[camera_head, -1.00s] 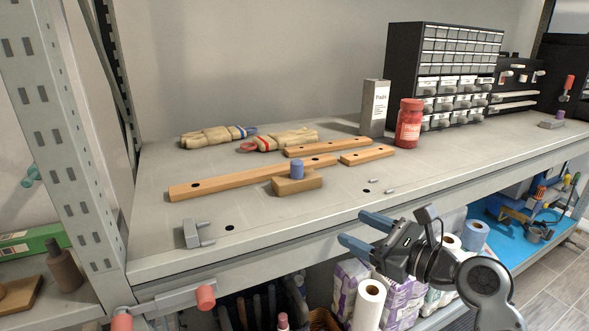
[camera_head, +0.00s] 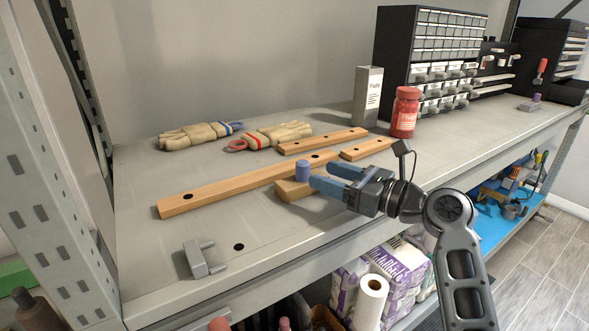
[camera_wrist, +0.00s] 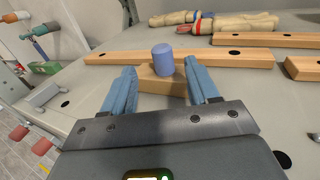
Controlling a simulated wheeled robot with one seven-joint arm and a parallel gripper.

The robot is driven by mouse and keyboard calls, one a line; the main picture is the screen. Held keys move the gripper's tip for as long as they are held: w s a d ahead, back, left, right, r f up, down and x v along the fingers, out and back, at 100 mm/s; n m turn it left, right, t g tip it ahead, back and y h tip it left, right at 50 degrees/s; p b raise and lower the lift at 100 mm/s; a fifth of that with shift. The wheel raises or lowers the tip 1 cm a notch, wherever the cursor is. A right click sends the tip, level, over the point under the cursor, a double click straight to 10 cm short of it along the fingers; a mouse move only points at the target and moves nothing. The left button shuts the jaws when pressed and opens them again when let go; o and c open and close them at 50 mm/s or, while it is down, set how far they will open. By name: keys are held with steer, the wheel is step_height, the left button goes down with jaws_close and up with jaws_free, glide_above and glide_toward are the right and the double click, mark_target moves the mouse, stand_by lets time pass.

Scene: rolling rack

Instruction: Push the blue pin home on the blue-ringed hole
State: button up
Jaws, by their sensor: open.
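The blue pin (camera_head: 302,171) stands upright at a small wooden block (camera_head: 288,190) on the shelf, in front of a long wooden bar (camera_head: 235,187). In the wrist view the pin (camera_wrist: 162,60) shows between the fingertips, with the block (camera_wrist: 152,82) under or behind it. My gripper (camera_head: 321,174) is open, its blue fingers level and pointing left at the pin. I see no grip on the pin. The fingers hide part of the block. No blue ring shows, and I cannot tell how deep the pin sits.
A grey two-pronged piece (camera_head: 200,257) and a dark hole (camera_head: 239,247) lie toward the front left. Gloves (camera_head: 200,135), shorter wooden bars (camera_head: 323,141), a red jar (camera_head: 404,112) and a drawer cabinet (camera_head: 430,60) stand behind. The front left shelf surface is mostly clear.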

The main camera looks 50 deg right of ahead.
mark_target(308, 170)
steer(key=w, duration=0.7)
steer(key=shift+a+f+p, duration=0.15)
steer(key=shift+a+p, duration=0.1)
steer(key=shift+p, duration=0.05)
steer(key=c, duration=1)
